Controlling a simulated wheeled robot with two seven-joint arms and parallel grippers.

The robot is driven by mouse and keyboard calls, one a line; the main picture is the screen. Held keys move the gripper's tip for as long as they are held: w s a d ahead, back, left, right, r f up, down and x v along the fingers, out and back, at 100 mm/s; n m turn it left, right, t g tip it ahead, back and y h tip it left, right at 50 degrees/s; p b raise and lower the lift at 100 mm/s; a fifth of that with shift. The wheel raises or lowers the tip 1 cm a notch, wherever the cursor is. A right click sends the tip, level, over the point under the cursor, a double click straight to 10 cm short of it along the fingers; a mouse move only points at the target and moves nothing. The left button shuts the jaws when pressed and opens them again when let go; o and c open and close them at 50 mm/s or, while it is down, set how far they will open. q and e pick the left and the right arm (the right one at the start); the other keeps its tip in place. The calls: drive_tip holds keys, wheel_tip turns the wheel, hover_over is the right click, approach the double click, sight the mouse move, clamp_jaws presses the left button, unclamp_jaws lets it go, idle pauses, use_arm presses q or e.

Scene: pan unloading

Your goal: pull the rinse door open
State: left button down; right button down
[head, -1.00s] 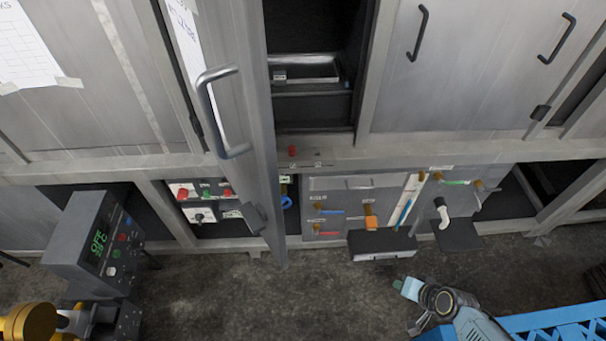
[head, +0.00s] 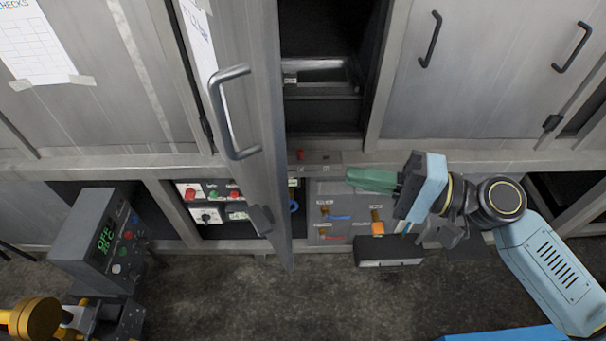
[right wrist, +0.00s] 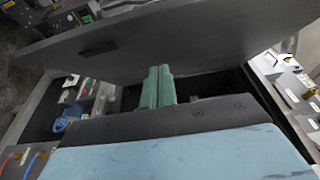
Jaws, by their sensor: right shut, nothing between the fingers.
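The rinse door (head: 252,75) is a tall grey metal panel that stands swung out from the cabinet, with a dark opening (head: 325,60) to its right. Its grey bar handle (head: 222,115) is on the face turned left. My right gripper (head: 352,178) has green fingers, which are shut and empty. It is on the right of the door, in front of the lower cabinet frame, pointing left. In the right wrist view the fingers (right wrist: 157,80) point at the door's inner face (right wrist: 200,45); I cannot tell whether they touch it.
A control box (head: 95,240) with a green display stands at the left. Valves and a black-topped box (head: 388,252) sit below the cabinet. Closed doors with bar handles (head: 430,40) are at the right. The floor (head: 230,305) in front is clear.

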drive_tip(key=a+p, duration=0.3)
drive_tip(key=a, duration=0.6)
drive_tip(key=shift+a, duration=0.25)
drive_tip(key=shift+s, duration=0.2)
